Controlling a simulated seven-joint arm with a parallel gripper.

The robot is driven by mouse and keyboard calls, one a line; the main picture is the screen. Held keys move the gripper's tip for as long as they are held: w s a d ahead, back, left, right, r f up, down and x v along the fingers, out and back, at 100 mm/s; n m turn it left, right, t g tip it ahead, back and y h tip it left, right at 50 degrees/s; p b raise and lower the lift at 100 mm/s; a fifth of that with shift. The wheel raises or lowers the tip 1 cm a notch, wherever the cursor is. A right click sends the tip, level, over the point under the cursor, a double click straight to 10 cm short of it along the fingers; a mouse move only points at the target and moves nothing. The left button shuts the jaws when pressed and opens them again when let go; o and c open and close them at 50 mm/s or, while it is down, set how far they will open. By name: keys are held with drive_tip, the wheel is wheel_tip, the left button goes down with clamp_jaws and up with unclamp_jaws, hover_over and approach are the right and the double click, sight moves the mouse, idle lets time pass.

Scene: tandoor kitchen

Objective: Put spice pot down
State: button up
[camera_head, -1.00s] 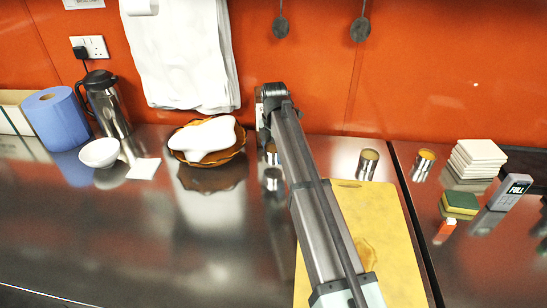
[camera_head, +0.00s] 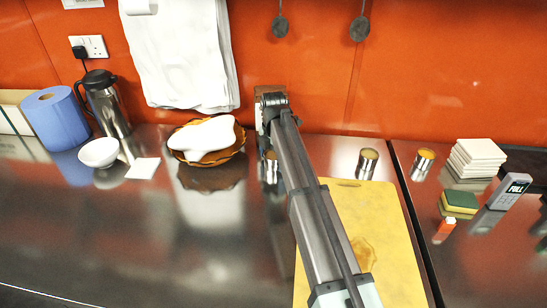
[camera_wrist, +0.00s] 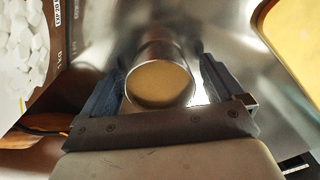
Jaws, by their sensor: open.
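The spice pot (camera_wrist: 160,78), a small metal cylinder with a yellowish-brown top, stands between the two fingers of my gripper (camera_wrist: 156,82) in the wrist view. The fingers are apart, with a gap showing at least on the right side of the pot. In the head view the pot (camera_head: 269,163) shows in part on the steel counter (camera_head: 150,240), just right of the basket. My arm covers the rest of it and hides the fingertips.
A wicker basket (camera_head: 238,146) holding a white bag (camera_head: 208,136) is close on the left. A yellow cutting board (camera_head: 388,230) lies to the right, under my arm. Two similar pots (camera_head: 367,163) (camera_head: 423,162) stand farther right. The front left counter is clear.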

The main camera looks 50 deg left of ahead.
sight(273, 154)
wheel_tip(273, 154, up, 12)
drive_tip(key=shift+r, duration=0.15)
idle(0.6)
